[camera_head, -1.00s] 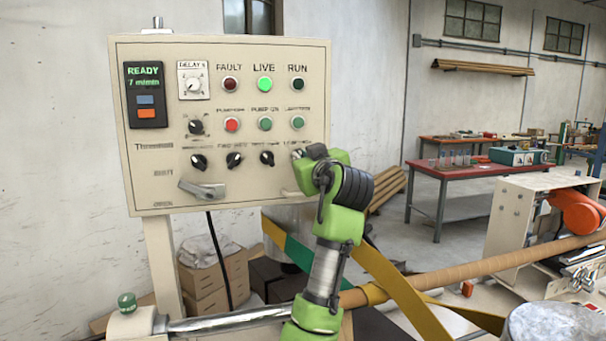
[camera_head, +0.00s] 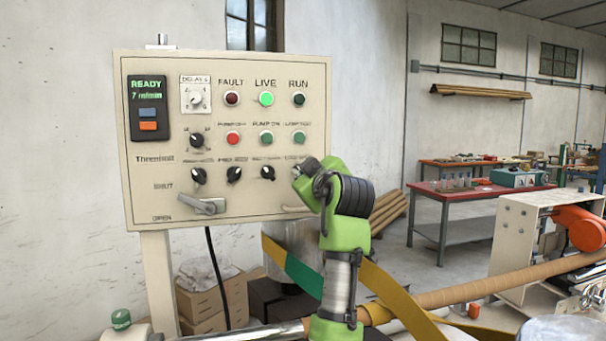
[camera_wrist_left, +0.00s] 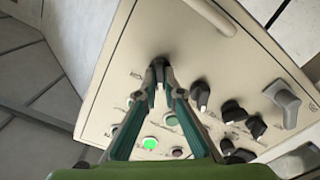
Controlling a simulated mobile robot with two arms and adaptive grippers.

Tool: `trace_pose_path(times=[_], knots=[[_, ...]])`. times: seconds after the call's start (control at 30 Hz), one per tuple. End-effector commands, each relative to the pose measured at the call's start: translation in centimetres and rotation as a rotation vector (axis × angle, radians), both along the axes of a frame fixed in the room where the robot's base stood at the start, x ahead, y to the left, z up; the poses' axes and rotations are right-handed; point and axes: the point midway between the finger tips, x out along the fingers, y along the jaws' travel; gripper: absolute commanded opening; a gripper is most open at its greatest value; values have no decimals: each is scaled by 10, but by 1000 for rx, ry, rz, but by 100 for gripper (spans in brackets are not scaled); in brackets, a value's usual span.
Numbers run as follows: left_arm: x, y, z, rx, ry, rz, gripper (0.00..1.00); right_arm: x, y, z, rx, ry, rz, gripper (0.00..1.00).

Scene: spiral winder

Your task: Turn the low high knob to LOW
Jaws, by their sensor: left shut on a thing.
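The control panel (camera_head: 145,200) is a cream box with lamps, buttons and knobs. My left gripper (camera_head: 299,172) is at the right end of the lower knob row, in front of the low high knob. In the left wrist view, the left gripper (camera_wrist_left: 159,76) has its fingertips closed around the dark low high knob (camera_wrist_left: 158,62), against the panel face. The fingers hide most of this knob, so its pointer direction cannot be told. In the head view the gripper covers it. My right gripper is not in view.
Three black knobs (camera_head: 234,174) sit in the same row to the left. A grey lever handle (camera_head: 203,206) is below them at the lower left. A long brown tube (camera_head: 470,287) crosses below the panel. A red-topped table (camera_head: 455,190) stands behind at right.

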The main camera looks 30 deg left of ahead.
Motion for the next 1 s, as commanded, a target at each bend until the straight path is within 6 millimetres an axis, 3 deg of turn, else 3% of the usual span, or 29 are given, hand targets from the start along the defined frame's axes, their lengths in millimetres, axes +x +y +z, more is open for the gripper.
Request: trace_pose_path(times=[0.13, 0.2, 0.23, 0.67, 1.0], knots=[[-1, 0, 2, 1, -5, -1, 0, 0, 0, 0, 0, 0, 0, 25], [-1, 0, 2, 1, -5, -1, 21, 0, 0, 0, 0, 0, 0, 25], [0, 0, 2, 1, -5, -1, 25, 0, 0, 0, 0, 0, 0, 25], [-4, -6, 0, 1, -1, -2, 25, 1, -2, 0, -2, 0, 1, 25], [-47, -57, 0, -1, -4, -5, 25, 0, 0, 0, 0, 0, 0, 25]])
